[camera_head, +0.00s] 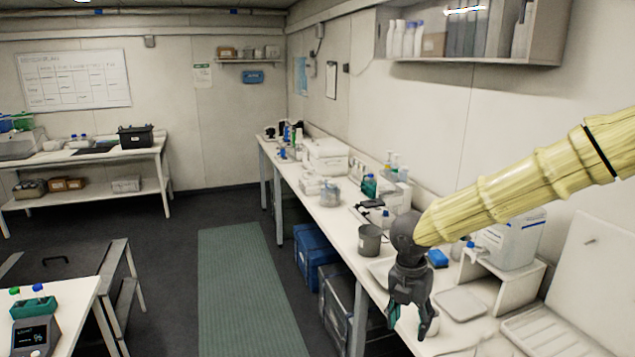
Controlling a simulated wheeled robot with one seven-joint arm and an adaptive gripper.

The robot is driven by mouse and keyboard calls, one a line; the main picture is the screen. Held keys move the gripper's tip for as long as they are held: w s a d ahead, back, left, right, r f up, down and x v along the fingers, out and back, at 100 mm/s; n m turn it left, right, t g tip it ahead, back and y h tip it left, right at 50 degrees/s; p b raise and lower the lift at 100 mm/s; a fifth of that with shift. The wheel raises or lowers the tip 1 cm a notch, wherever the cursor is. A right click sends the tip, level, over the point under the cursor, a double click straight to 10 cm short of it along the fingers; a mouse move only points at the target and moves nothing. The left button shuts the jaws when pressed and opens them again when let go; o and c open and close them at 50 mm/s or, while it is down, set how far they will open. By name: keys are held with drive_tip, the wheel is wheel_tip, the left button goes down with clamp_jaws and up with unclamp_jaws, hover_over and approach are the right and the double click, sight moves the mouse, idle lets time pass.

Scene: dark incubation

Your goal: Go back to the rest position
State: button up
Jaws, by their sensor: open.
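My gripper (412,318) hangs from the yellow-sleeved arm at the right of the head view. Its dark fingers point down and are spread apart, with nothing seen between them. It is over the near part of the long white bench (345,228) along the right wall. Whether the fingertips touch the bench top cannot be told. The gripper and arm hide part of the bench behind them.
A grey cup (370,240) stands just left of the gripper. A white container (512,240) on a small stand is to the right. Blue bins (314,250) sit under the bench. A green floor mat (245,290) lies clear. A device with tubes (35,330) is at lower left.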

drive_tip(key=s+d+f+n+t+h+b, duration=0.15)
drive_tip(key=s+f+n, duration=0.25)
drive_tip(key=f+n, duration=0.4)
drive_tip(key=s+d+f+n+h, duration=0.1)
drive_tip(key=s+d+f+n, duration=0.2)
drive_tip(key=f+n, duration=0.55)
drive_tip(key=s+d+f+n+t+h+b, duration=0.15)
drive_tip(key=s+f+n, duration=0.3)
drive_tip(key=f, duration=0.75)
drive_tip(key=s+a+f+n+g+y, duration=0.1)
drive_tip(key=s+f+n, duration=0.3)
drive_tip(key=s+n, duration=0.3)
drive_tip(key=s+f+n+g+y+b, duration=0.1)
drive_tip(key=s+f+n+y, duration=0.1)
drive_tip(key=s+f+n, duration=0.3)
drive_tip(key=s+a+f+n+g+y+b, duration=0.1)
drive_tip(key=s+f+n+y, duration=0.1)
drive_tip(key=s+f+n, duration=0.3)
drive_tip(key=s+n, duration=0.4)
drive_tip(key=s, duration=0.4)
drive_tip(key=shift+a+n, duration=0.3)
drive_tip(key=shift+n, duration=0.1)
drive_tip(key=shift+a, duration=0.1)
drive_tip(key=shift+s, duration=0.25)
